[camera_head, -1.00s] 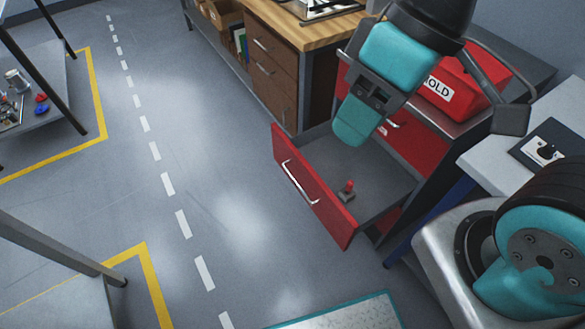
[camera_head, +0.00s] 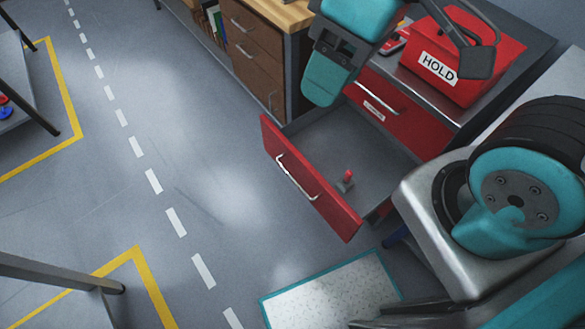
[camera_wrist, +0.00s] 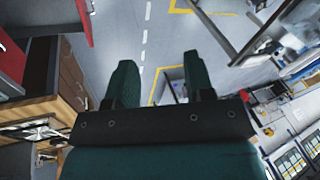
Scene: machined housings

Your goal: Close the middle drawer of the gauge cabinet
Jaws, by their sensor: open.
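The gauge cabinet (camera_head: 425,128) is red and dark grey. Its middle drawer (camera_head: 318,188) is pulled well out, below a shut upper drawer (camera_head: 388,108). The open drawer has a red front with a pale bar handle (camera_head: 296,177) and a grey inside. A small grey piece with a red knob (camera_head: 347,181) stands in it. My gripper (camera_head: 324,78) hangs above the back left part of the drawer in the head view, apparently not touching it. In the wrist view my gripper (camera_wrist: 158,82) has its two green fingers spread, with nothing between them.
A red box marked HOLD (camera_head: 466,55) sits on the cabinet top. A wooden-topped bench with brown drawers (camera_head: 255,50) stands left of the cabinet. A teal-edged mat (camera_head: 330,294) lies in front. The floor left of the drawer is clear up to the dashed white line.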

